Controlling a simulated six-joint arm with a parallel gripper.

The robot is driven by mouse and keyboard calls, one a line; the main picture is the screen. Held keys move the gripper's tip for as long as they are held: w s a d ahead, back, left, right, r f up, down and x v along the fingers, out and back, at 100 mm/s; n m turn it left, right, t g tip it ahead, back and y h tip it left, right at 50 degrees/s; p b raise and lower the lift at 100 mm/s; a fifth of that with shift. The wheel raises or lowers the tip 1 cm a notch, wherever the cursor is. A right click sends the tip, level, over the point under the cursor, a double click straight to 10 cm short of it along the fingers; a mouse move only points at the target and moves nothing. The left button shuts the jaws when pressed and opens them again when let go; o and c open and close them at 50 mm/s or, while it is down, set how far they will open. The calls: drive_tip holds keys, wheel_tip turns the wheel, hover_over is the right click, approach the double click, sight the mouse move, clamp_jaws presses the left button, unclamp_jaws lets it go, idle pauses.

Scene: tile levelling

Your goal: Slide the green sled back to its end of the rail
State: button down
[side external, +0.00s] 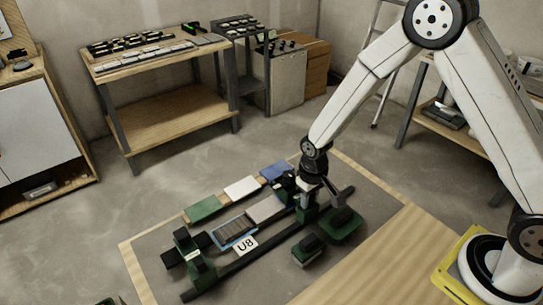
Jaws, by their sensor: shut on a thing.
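My gripper (309,187) points down at the right part of the dark rail (262,248), shut on the upper part of the green sled (306,214). The fingertips are small and dark, and the grip itself is partly hidden. The sled sits across the rail, right of a light grey tile (265,209) and a darker ribbed tile (235,231) edged in blue. A second green block with black parts (190,258) stands at the rail's left end. A white label reading "U8" (245,246) lies by the tiles.
The grey mat (160,279) has bare room at the front. A bench (155,58) stands behind.

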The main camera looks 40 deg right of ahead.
drive_tip(key=shift+w+d, duration=0.1)
drive_tip(key=shift+d, duration=6.9)
drive_tip(key=shift+c, duration=2.4)
unclamp_jaws()
drive_tip(key=shift+r, duration=0.1)
wheel_tip(320, 180, up, 7)
drive_tip(key=shift+a, duration=0.1)
drive_tip(key=s+a+r+t, duration=0.1)
drive_tip(key=s+a+r, duration=0.2)
drive_tip(key=s, duration=0.3)
drive_tip(key=s+a+r+t, duration=0.1)
drive_tip(key=s+a+r, duration=0.2)
drive_tip(key=s+a, duration=0.2)
drive_tip(key=shift+s+a+r+t, duration=0.2)
drive_tip(key=shift+s+t, duration=0.1)
drive_tip(key=shift+s, duration=0.2)
